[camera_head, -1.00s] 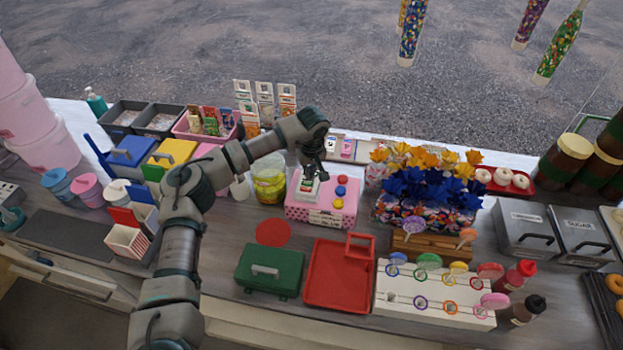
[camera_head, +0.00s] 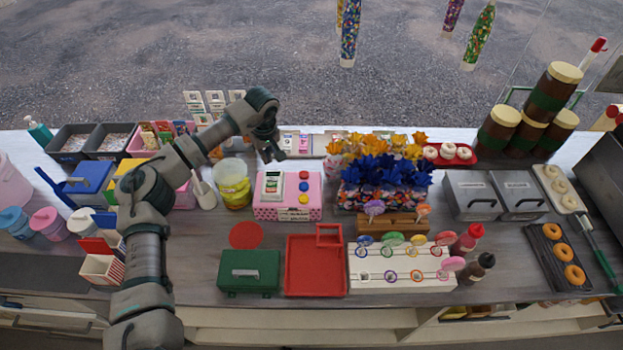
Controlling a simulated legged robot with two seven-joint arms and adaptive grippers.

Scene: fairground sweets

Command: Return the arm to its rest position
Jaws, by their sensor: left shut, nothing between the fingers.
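My left arm comes in from the lower left and bends over the counter. Its gripper (camera_head: 271,152) is shut and empty. It hangs in the air above the back of the pink box (camera_head: 288,211), near the yellow-green jar (camera_head: 232,184). The pink box has a white device with a green label (camera_head: 271,186) on its top and yellow, blue and red buttons beside it. The gripper appears apart from the box. My right gripper is not in view.
Below the arm lie a red disc (camera_head: 245,235), a green case (camera_head: 248,272) and a red tray (camera_head: 316,291). Blue and orange flowers (camera_head: 387,172) stand right of the pink box. A white rack (camera_head: 402,281) with coloured hoops is at the front. Tubs and bins crowd the left.

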